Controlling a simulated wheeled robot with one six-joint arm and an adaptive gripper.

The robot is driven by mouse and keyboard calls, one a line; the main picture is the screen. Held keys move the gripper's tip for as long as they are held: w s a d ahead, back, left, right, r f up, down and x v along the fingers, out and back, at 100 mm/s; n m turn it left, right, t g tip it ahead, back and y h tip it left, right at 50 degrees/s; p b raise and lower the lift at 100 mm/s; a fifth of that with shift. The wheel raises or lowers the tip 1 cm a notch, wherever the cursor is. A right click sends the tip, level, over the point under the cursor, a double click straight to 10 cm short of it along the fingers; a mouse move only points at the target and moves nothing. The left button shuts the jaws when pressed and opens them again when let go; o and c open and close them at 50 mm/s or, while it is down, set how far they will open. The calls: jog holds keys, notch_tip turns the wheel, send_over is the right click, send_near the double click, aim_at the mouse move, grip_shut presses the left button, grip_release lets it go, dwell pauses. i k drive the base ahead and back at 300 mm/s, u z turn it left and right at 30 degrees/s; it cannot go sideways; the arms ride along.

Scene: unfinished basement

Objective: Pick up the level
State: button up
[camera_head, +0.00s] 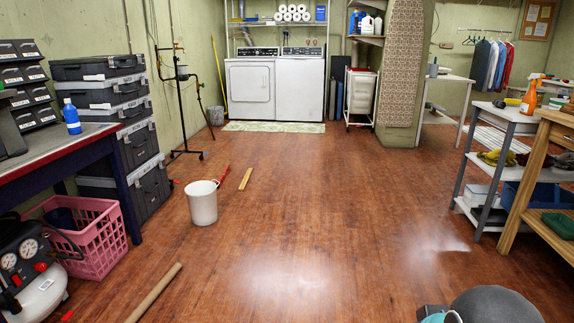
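A short, flat yellow bar (245,179), which looks like the level, lies on the wood floor left of centre. It is just right of a white bucket (202,203) and a red-handled item (222,175). It is too small in view to make out any vials or markings. My gripper is not in view; only part of my arm shows at the bottom right edge.
A long wooden stick (153,292) lies on the floor at lower left, near a pink basket (95,240) and an air compressor (32,275). A workbench (95,150) stands left and a shelf table (480,150) right. The middle floor is clear.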

aim_at(225, 171)
jog(key=u, duration=0.25)
jog(key=i, duration=1.85)
jog(key=u, duration=0.5)
jog(key=i, duration=1.95)
jog(key=u, duration=0.2)
